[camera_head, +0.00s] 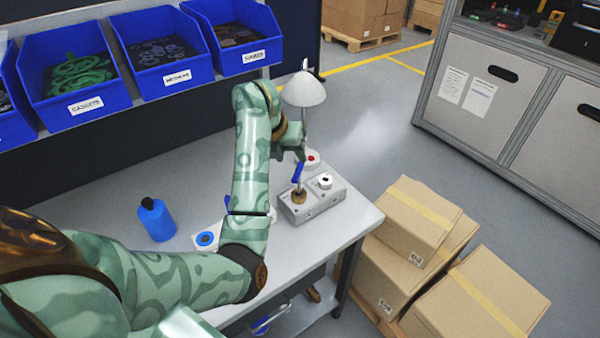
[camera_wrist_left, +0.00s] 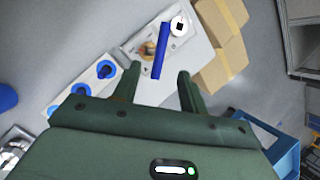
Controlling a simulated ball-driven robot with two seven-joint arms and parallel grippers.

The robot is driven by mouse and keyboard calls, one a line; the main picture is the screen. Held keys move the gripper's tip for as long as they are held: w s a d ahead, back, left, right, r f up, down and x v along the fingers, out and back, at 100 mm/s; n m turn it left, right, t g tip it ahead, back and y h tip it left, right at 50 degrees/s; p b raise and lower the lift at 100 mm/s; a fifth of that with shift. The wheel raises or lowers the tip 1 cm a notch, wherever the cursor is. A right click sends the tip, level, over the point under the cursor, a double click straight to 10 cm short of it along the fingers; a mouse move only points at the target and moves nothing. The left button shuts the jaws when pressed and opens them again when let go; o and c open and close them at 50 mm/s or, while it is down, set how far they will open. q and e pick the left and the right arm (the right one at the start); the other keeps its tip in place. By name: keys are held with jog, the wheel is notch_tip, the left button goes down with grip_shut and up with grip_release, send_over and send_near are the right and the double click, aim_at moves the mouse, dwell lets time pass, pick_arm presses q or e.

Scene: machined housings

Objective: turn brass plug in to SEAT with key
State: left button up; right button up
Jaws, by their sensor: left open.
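A grey machined housing (camera_head: 311,208) sits near the right end of the bench. The brass plug (camera_head: 299,197) is on its left part. The key, with a blue handle (camera_head: 298,172), stands up at the brass plug; whether its tip is fully engaged is too small to tell. My left gripper (camera_head: 296,153) is just above the key, partly hidden by its own wrist. In the left wrist view its fingers (camera_wrist_left: 157,76) are apart and empty, with the blue handle (camera_wrist_left: 161,50) showing between and beyond the tips. The SEAT mark is not readable. My right gripper is out of view.
A white round part with a black square (camera_head: 324,181) is on the housing's right. Behind stand a lamp (camera_head: 304,91) and a red button (camera_head: 311,159). A blue bottle (camera_head: 156,221) and a plate with blue discs (camera_head: 206,239) are to the left. Cartons (camera_head: 412,222) crowd the bench's right side.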

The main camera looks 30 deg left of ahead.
aim_at(297, 168)
pick_arm(q)
jog(key=b+x, duration=0.2)
jog(key=x, duration=0.4)
jog(key=shift+w+f, duration=0.15)
jog(key=shift+f, duration=0.25)
jog(key=b+x, duration=0.1)
jog(key=x, duration=0.2)
jog(key=shift+f, duration=0.1)
jog(key=shift+w+f, duration=0.15)
jog(key=shift+w, duration=0.05)
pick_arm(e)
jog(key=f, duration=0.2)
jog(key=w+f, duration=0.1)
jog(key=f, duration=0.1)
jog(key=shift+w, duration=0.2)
